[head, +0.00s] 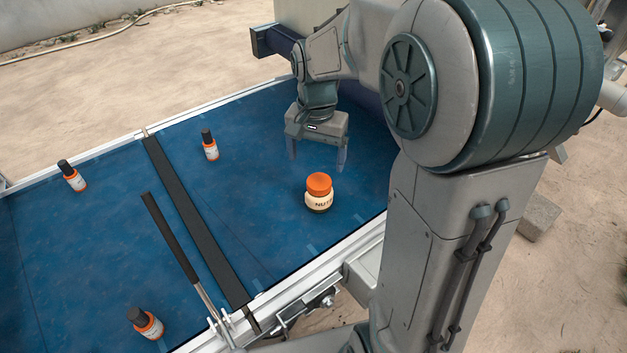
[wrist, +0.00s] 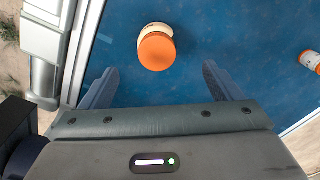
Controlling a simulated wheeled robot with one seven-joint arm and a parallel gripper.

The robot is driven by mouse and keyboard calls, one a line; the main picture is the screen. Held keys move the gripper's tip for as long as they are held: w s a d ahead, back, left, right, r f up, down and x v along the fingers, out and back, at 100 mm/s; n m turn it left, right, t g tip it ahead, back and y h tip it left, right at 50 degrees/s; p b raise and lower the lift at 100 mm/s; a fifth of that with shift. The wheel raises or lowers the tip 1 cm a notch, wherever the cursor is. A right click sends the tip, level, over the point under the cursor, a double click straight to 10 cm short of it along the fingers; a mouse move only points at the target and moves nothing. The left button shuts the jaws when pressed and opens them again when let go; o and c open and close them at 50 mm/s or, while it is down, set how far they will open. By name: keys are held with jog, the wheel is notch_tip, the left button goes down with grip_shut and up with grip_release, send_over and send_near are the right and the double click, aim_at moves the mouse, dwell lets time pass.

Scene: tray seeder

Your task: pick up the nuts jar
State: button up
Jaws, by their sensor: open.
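The nuts jar (head: 319,194) stands upright on the blue surface, with an orange lid and a pale label reading NUT. In the wrist view the jar (wrist: 157,48) shows mostly its orange lid, beyond the fingertips and between their lines. My gripper (head: 318,164) is open and empty, pointing down, a little behind the jar in the head view and apart from it. In the wrist view my gripper (wrist: 163,82) has its two fingers spread wide, with only blue surface between them.
Several orange bottles with black caps stand on the blue surface (head: 270,215): back (head: 210,145), far left (head: 72,176) and front left (head: 146,323). A black bar (head: 195,220) crosses the surface; a black-handled lever (head: 170,238) rises beside it. A metal rail (head: 345,255) edges the front.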

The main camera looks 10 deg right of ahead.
aim_at(316, 181)
jog(key=shift+w+f, duration=0.25)
jog(key=shift+f, duration=0.1)
notch_tip(316, 181, down, 8)
jog(key=shift+f+b, duration=0.15)
jog(key=shift+b, duration=0.15)
jog(key=f, duration=0.2)
jog(key=d+f, duration=0.1)
jog(key=f, duration=0.1)
jog(key=shift+f, duration=0.65)
jog(key=c, duration=1.2)
